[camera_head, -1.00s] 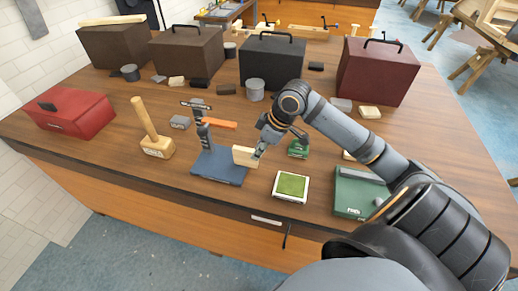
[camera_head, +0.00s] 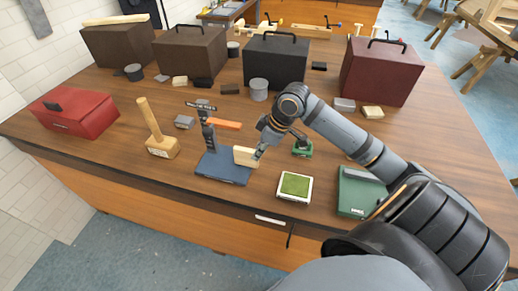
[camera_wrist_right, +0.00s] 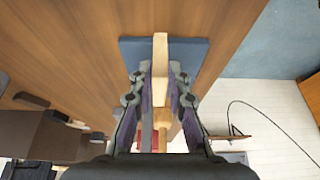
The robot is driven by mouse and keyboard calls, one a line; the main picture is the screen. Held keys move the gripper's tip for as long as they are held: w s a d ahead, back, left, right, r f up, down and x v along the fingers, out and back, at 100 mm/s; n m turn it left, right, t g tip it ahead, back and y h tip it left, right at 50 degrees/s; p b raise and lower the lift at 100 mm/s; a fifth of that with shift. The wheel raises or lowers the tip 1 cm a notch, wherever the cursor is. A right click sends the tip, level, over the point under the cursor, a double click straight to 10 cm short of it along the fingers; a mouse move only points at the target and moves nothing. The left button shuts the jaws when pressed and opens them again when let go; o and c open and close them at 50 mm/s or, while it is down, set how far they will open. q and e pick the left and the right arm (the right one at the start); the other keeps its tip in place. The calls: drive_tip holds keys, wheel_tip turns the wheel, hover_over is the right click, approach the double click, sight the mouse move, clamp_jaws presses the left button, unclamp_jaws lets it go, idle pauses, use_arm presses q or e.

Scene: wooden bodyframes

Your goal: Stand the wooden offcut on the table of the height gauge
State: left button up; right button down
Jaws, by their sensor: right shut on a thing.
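The height gauge has a flat blue table (camera_head: 221,173), a dark upright column (camera_head: 208,135) and an orange arm (camera_head: 226,125). The pale wooden offcut (camera_head: 245,156) is at the right edge of the blue table in the head view. My right gripper (camera_head: 260,151) is shut on the offcut from its right side. In the right wrist view the offcut (camera_wrist_right: 160,55) stands between the fingers, with the blue table (camera_wrist_right: 192,52) behind it. I cannot tell whether the offcut touches the table. My left gripper is not in view.
A wooden mallet (camera_head: 163,147) stands left of the gauge. A white-framed green pad (camera_head: 295,186), a small green item (camera_head: 302,149) and a green case (camera_head: 358,192) are to the right. Toolboxes line the back. The bench's front edge is close to the gauge.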

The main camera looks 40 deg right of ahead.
drive_tip(key=c, duration=1.2)
unclamp_jaws()
wheel_tip(320, 180, up, 10)
drive_tip(key=shift+f, duration=0.1)
